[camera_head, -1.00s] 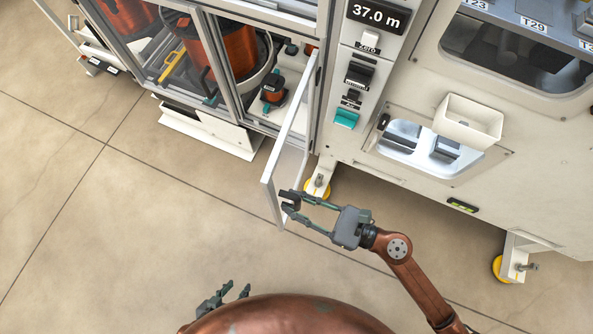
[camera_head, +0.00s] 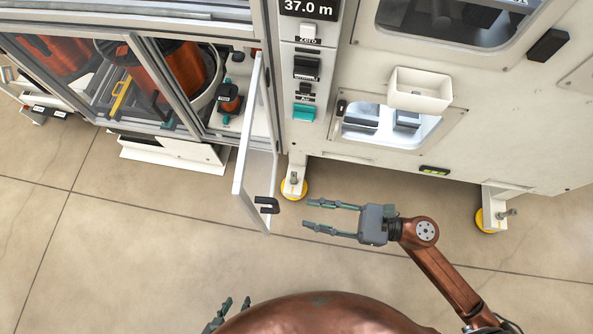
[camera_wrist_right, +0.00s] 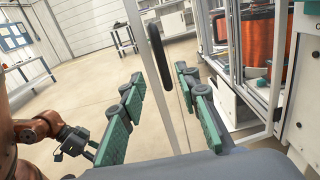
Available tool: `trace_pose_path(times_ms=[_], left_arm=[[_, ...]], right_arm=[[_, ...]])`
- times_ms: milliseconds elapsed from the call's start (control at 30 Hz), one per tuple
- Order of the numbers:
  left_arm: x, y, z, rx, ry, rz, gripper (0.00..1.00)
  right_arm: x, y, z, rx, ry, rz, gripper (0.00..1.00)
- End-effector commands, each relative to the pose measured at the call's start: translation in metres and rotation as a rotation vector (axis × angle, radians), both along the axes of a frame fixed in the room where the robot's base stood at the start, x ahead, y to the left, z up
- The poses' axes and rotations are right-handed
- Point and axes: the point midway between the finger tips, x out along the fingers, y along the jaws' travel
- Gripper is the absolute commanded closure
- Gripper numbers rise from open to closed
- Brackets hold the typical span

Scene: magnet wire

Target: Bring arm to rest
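My right gripper (camera_head: 307,214) is open and empty, its two fingers apart, to the right of the open cabinet door (camera_head: 250,150). The door's black handle (camera_head: 266,205) is clear of the fingertips, with a gap of floor showing between. In the right wrist view the open green fingers (camera_wrist_right: 155,105) point towards the door edge, and the black handle (camera_wrist_right: 160,55) stands upright beyond them. My left gripper (camera_head: 227,313) shows only in part at the bottom of the head view, low beside my body, its fingers apart. It also shows in the right wrist view (camera_wrist_right: 77,142).
The cabinet holds copper wire spools (camera_head: 183,75) and a small dark-and-orange device (camera_head: 229,98). A machine with a white tray (camera_head: 420,90) and teal switch (camera_head: 304,112) stands to the right. Yellow feet (camera_head: 294,188) rest on the floor. The floor around my arms is clear.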

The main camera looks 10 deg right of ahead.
Motion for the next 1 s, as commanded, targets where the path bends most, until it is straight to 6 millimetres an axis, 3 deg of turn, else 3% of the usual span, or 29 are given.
trace_pose_path(times_ms=[200,800,933,1000], left_arm=[[0.0,0.0,0.0,0.0,-0.001,0.0,0.6],[0.0,0.0,0.0,0.0,0.0,0.0,0.6],[0.0,0.0,0.0,0.0,0.0,0.0,0.6],[0.0,0.0,0.0,0.0,0.0,0.0,0.6]], right_arm=[[-0.006,-0.014,0.0,0.0,0.0,0.001,0.7],[-0.005,-0.015,0.0,0.012,0.014,-0.008,0.7],[0.009,-0.029,0.002,0.165,0.201,-0.122,0.7],[0.025,-0.049,-0.004,0.347,0.422,-0.249,0.7]])
